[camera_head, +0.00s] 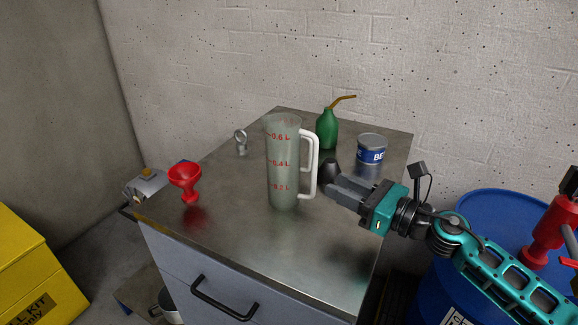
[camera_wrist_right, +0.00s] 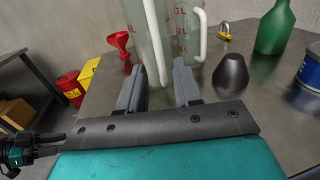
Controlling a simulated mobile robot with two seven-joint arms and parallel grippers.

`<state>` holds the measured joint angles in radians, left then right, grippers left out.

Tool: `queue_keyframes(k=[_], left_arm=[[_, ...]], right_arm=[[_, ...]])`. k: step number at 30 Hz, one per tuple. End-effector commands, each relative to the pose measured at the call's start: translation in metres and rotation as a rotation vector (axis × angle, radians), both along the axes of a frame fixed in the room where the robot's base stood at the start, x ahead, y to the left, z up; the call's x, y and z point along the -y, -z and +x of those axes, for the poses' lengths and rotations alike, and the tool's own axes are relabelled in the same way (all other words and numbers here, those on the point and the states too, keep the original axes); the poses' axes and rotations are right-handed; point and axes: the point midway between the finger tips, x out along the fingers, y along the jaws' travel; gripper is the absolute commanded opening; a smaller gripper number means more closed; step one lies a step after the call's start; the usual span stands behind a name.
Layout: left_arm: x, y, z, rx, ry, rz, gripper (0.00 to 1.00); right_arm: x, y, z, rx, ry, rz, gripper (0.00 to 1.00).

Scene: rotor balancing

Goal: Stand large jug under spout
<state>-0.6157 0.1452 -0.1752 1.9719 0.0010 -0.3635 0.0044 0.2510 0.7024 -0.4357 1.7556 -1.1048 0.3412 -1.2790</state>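A tall clear jug (camera_head: 284,170) with red litre marks and a white handle (camera_head: 315,165) stands upright on the metal-topped cabinet. My right gripper (camera_head: 332,186) is at its handle side. In the right wrist view the fingers (camera_wrist_right: 159,72) are apart, with the near jug's white handle (camera_wrist_right: 154,45) between or just beyond their tips; I cannot tell if they touch. A second jug (camera_wrist_right: 186,35) with a handle shows behind it there; the head view does not show it separately. A red tap (camera_head: 548,232) is by the blue drum (camera_head: 480,205) at right. My left gripper is out of view.
A dark cone (camera_head: 330,171) stands close to my right gripper. A green bottle (camera_head: 327,130) and blue can (camera_head: 371,149) are at the back, a padlock (camera_head: 241,148) and red funnel (camera_head: 185,177) to the left. The cabinet top's front (camera_head: 270,255) is clear.

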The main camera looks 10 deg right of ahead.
Motion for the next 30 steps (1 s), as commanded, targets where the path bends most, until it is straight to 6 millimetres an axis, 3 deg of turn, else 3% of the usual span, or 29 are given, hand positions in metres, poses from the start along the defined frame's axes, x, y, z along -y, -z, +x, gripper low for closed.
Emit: queue_keyframes(k=[18, 26, 30], left_arm=[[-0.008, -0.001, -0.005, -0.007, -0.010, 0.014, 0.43], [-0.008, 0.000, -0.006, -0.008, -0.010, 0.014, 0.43], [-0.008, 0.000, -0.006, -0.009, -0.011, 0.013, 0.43]], right_arm=[[-0.049, 0.002, 0.047, 0.000, -0.002, 0.000, 0.34], [-0.050, 0.003, 0.049, -0.001, -0.001, -0.002, 0.34], [-0.050, 0.003, 0.048, -0.001, -0.001, -0.002, 0.21]])
